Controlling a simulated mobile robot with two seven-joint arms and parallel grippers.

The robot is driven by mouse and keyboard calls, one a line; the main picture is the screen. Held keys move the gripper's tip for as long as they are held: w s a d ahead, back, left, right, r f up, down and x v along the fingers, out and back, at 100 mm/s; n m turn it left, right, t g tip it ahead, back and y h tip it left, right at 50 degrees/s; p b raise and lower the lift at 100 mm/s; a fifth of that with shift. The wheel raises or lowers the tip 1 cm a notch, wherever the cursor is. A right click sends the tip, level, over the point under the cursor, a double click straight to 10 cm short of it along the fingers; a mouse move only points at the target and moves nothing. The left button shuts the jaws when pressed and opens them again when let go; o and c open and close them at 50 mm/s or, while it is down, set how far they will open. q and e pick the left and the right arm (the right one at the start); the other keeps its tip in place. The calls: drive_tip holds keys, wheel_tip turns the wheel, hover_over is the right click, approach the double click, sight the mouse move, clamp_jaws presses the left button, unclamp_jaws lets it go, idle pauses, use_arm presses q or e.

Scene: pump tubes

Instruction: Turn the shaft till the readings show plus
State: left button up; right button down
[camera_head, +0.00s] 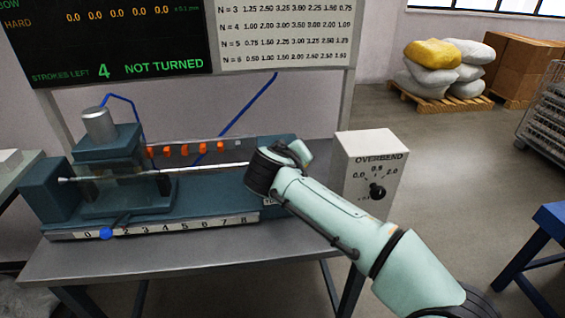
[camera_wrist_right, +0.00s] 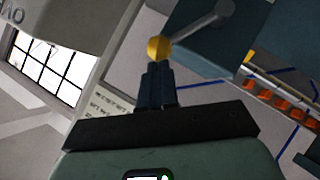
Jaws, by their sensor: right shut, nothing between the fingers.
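The shaft (camera_head: 215,169) is a thin pale rod lying along the teal bench machine (camera_head: 222,192); my right arm covers its right end. The readings board (camera_head: 130,40) shows several 0.0 values in the HARD row, "STROKES LEFT 4" and "NOT TURNED". My right gripper (camera_wrist_right: 158,72) is shut and empty. In the right wrist view its fingertips are just below a yellow ball (camera_wrist_right: 158,48) on a grey lever (camera_wrist_right: 200,32); I cannot tell whether they touch. In the head view the fingers are hidden behind my wrist at the machine's right end. My left gripper is not in view.
A white OVERBEND box (camera_head: 365,150) with a black knob (camera_head: 377,191) stands right of my arm on the grey table (camera_head: 200,258). A blue knob (camera_head: 106,234) sits near 1 on the front scale. Several orange pieces (camera_head: 183,150) line the back.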

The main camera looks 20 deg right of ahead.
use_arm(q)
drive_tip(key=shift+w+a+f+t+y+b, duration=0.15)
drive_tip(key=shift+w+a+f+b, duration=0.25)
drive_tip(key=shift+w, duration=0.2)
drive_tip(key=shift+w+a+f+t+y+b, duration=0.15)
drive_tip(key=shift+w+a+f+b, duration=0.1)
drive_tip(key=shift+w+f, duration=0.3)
use_arm(e)
drive_tip(key=shift+s+d+f+m+y, duration=0.15)
drive_tip(key=shift+d+m+y, duration=0.1)
drive_tip(key=shift+d, duration=0.25)
drive_tip(key=shift+s+d+f+m+y, duration=0.15)
drive_tip(key=shift+d+f+y, duration=0.05)
drive_tip(key=shift+d, duration=0.25)
drive_tip(key=shift+s+d+f+m+y, duration=0.15)
drive_tip(key=shift+d+m+y, duration=0.1)
drive_tip(key=shift+d, duration=0.25)
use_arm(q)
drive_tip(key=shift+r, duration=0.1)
use_arm(e)
drive_tip(key=shift+d, duration=0.1)
